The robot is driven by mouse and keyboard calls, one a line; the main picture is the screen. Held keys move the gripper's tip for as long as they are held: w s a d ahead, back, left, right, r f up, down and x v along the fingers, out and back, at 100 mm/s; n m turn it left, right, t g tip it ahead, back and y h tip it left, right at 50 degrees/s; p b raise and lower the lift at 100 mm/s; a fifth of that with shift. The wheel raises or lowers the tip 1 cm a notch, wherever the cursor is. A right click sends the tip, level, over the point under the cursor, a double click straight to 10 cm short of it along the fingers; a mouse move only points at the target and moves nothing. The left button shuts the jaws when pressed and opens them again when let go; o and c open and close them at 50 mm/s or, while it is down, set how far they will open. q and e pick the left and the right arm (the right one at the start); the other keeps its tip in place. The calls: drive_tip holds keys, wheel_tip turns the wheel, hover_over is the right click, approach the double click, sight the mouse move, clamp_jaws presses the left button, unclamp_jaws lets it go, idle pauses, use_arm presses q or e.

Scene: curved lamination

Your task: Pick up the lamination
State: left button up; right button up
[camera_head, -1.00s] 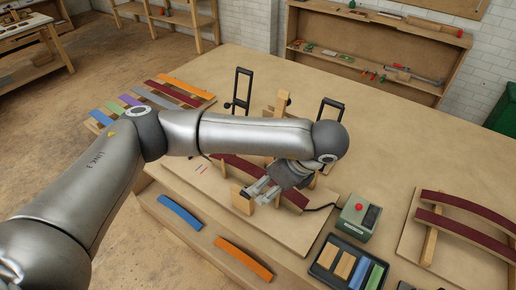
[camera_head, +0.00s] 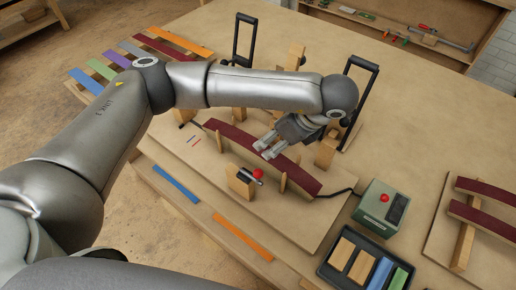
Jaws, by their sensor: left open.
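The lamination is a dark red curved strip (camera_head: 304,180) standing among wooden blocks of a jig on a board on the workbench. My left gripper (camera_head: 264,150) is open, at the middle of the lamination's upper edge. Its fingers cover a small part of the strip; I cannot tell whether they touch it. My right gripper is not in view.
Two black clamp handles (camera_head: 244,40) (camera_head: 359,95) rise behind the jig. A wooden block (camera_head: 240,181) and a red knob (camera_head: 258,174) stand in front. A green box with a red button (camera_head: 381,206) and a black tray (camera_head: 330,270) are at the right.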

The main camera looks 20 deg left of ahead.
sight(257, 152)
use_arm(q)
drive_tip(key=x, duration=0.4)
drive_tip(key=shift+s+a+f, duration=0.1)
drive_tip(key=shift+s+a, duration=0.05)
drive_tip(key=shift+s, duration=0.1)
drive_tip(key=shift+w+x, duration=0.2)
drive_tip(key=shift+x, duration=1.25)
drive_tip(key=shift+w+x, duration=0.2)
drive_tip(key=shift+x, duration=1.2)
drive_tip(key=shift+a+r, duration=0.15)
drive_tip(key=shift+r, duration=0.05)
drive_tip(key=c, duration=1.2)
